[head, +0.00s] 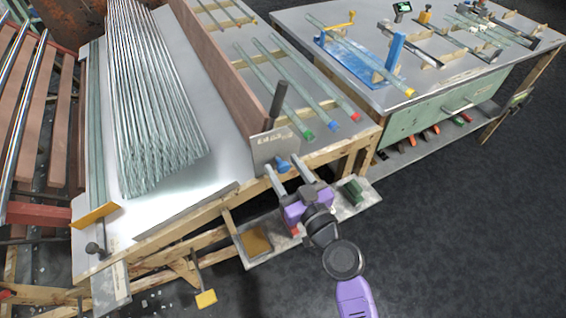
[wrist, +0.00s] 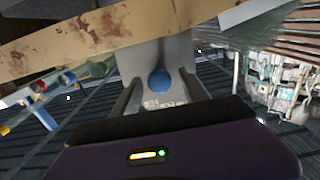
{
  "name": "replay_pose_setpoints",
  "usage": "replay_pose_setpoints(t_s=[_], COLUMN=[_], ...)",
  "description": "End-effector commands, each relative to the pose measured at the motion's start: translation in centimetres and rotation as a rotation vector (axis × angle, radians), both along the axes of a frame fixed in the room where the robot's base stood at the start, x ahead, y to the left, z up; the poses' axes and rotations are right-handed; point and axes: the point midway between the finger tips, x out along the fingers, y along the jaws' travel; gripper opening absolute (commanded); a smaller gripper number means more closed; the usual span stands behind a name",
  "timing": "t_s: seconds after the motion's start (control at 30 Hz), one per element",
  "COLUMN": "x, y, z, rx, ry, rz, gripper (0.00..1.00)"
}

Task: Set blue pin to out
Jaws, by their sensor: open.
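The blue pin (head: 282,165) sticks out from a grey metal plate (head: 272,146) at the front edge of the table. In the wrist view its round blue end (wrist: 160,82) faces me, near the middle of the picture. My gripper (head: 284,172) is open in front of the plate, with one finger on each side of the pin. In the wrist view the two fingers flank the pin with gaps on both sides, and nothing is held. How far the pin sticks out of the plate I cannot tell.
A dark upright handle (head: 277,103) rises by the plate. Glass tubes with green, blue and red ends (head: 333,127) lie to its right. A low shelf (head: 352,204) with a green block (head: 352,190) is below my gripper. A bundle of tubes (head: 150,100) lies left. Dark floor is free at lower right.

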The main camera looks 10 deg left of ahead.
Motion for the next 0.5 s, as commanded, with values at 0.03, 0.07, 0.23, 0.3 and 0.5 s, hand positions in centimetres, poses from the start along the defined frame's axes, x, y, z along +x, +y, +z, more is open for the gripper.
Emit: replay_pose_setpoints(t_s=[0.03,0.07,0.23,0.3,0.5], x=[0.38,0.54,0.92,0.92,0.90], y=[0.27,0.36,0.61,0.61,0.60], z=[0.04,0.04,-0.01,-0.03,-0.02], rx=[0.001,0.001,0.001,0.001,0.001], ry=[0.001,0.001,0.001,0.001,0.001], rz=[0.000,0.000,-0.001,-0.001,-0.001], gripper=[0.52,0.52,0.52,0.52,0.34])
